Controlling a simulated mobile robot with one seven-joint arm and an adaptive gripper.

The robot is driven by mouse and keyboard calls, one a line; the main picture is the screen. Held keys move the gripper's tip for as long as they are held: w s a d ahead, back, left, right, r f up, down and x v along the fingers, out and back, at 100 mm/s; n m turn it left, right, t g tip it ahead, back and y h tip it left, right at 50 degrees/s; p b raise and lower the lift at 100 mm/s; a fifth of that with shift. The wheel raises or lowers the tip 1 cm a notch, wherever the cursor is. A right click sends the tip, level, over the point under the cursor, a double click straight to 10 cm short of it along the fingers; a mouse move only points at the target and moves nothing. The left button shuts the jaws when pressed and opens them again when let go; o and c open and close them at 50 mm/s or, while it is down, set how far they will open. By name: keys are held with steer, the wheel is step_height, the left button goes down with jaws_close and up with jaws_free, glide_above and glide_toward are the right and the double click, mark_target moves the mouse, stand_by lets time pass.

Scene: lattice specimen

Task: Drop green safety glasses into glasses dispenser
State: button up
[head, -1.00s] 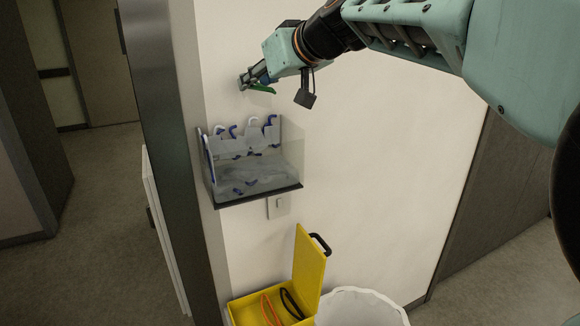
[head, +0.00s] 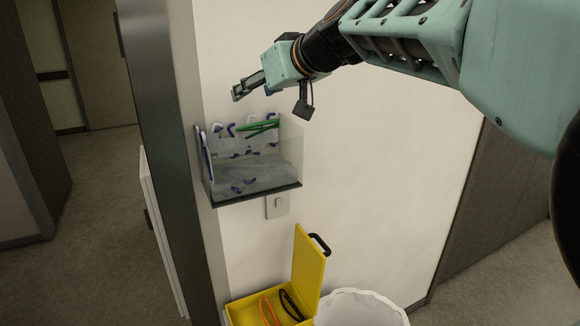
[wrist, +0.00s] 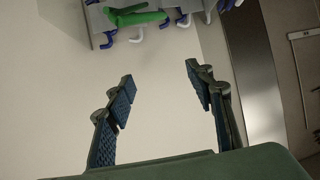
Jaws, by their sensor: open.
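The green safety glasses (head: 262,127) are at the top of the clear glasses dispenser (head: 255,182), among white and blue glasses in it. I cannot tell whether they rest on those glasses or are still falling. They also show in the wrist view (wrist: 138,17), at the top edge, apart from my fingers. The dispenser is fixed to the wall. My gripper (head: 237,95) is open and empty, above the dispenser and a little left of the green glasses. Both fingers show spread apart in the wrist view (wrist: 158,85), with only wall between them.
A yellow box (head: 245,312) with its lid up and orange and black items inside stands below the dispenser. A white-lined bin (head: 360,308) is beside it. A light switch (head: 277,206) is under the dispenser. The wall to the right is clear.

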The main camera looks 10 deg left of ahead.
step_height(320, 180, up, 10)
stand_by(0.6)
